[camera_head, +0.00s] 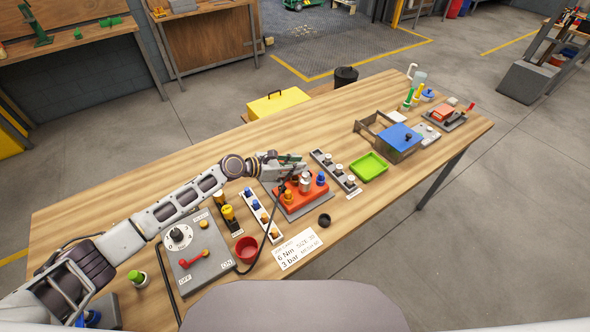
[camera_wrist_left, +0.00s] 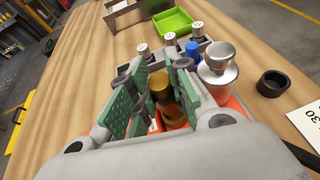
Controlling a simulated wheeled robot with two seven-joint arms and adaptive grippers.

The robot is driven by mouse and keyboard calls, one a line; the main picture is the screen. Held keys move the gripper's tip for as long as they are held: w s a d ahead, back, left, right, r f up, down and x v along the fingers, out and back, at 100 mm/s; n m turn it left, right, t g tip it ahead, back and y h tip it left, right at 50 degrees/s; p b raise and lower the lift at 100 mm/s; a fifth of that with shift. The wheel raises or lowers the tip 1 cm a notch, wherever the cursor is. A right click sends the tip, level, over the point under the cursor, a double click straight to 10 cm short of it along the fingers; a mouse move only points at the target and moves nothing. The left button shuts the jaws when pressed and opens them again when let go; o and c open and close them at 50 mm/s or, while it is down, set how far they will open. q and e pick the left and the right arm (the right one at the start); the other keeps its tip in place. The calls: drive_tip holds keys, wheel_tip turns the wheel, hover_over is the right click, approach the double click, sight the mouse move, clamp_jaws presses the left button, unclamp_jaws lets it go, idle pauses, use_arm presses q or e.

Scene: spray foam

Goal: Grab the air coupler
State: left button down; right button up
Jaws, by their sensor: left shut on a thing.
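My left gripper (camera_head: 291,165) is over the back of the orange block (camera_head: 312,190), its green-padded fingers pointing away. In the left wrist view the green pads of the gripper (camera_wrist_left: 157,88) stand on both sides of a brass-coloured fitting (camera_wrist_left: 161,83), and they are shut on it. I cannot tell for sure that this fitting is the air coupler. The fingers hide part of it. A silver fitting (camera_wrist_left: 217,72) stands beside the right finger, and a blue fitting (camera_wrist_left: 192,52) stands behind. My right gripper is not in view.
A black ring (camera_head: 324,220) lies in front of the block. A red cup (camera_head: 247,249) and a control panel (camera_head: 200,250) stand to the left. A green tray (camera_head: 369,167) and a blue-lidded box (camera_head: 400,137) are at right. The table's back left is clear.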

use_arm(q)
wheel_tip(320, 180, up, 15)
idle(0.4)
drive_tip(key=shift+f, duration=0.1)
idle(0.5)
